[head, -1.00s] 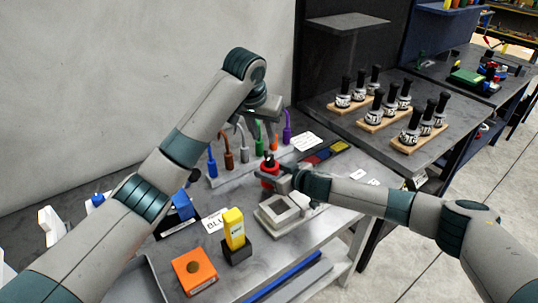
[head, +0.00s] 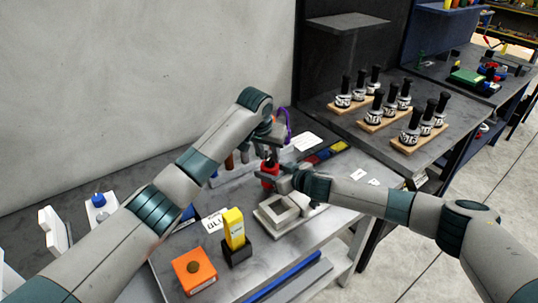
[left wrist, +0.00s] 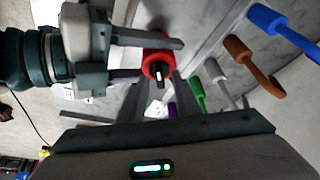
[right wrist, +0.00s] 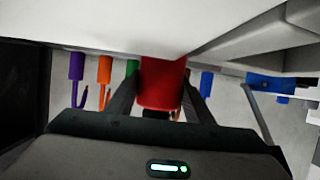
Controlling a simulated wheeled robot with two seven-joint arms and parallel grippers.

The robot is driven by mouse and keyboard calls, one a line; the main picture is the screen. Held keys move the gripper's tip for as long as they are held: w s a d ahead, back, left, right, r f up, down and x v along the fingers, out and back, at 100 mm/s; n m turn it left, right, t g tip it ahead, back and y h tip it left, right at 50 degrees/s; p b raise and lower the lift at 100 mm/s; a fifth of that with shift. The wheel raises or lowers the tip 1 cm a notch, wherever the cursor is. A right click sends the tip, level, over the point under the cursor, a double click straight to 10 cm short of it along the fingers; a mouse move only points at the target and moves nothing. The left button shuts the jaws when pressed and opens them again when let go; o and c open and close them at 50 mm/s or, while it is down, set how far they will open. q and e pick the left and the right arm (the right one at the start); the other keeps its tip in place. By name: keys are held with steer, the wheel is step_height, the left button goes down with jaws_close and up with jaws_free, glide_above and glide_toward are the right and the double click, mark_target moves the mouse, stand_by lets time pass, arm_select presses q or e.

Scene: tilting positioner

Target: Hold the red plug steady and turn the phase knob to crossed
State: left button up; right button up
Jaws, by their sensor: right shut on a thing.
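The red plug (head: 269,181) stands at the back of the grey bench, in front of the row of coloured cables. My right gripper (head: 277,174) is shut on it from the right; its fingers flank the red body in the right wrist view (right wrist: 160,85). The phase knob, black with a white mark, shows on the plug's end in the left wrist view (left wrist: 158,72). My left gripper (head: 271,150) is just above the plug. In the left wrist view its fingers (left wrist: 160,90) are spread, with the knob near the gap between them; contact cannot be told.
A grey square fixture (head: 280,212) lies in front of the plug. A yellow block in a black holder (head: 236,250) and an orange box (head: 194,271) stand nearer. Cables, including a purple one (right wrist: 77,66) and an orange one (right wrist: 104,70), stand close behind the plug.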

arm_select(q)
steer(key=shift+w+f, duration=0.1)
steer(key=shift+f, duration=0.1)
jaws_close()
steer(key=shift+m, duration=0.3)
steer(key=m, duration=0.2)
steer(key=m+g+h, duration=0.1)
steer(key=m, duration=0.1)
steer(key=shift+w+a+h, duration=0.1)
steer(key=shift+a+h, duration=0.1)
steer(key=shift+h, duration=0.1)
steer(key=m, duration=0.2)
steer(key=m+g+h, duration=0.1)
steer(key=m, duration=0.2)
steer(key=shift+w+g, duration=0.15)
steer(key=shift+g, duration=0.15)
steer(key=shift+m, duration=0.3)
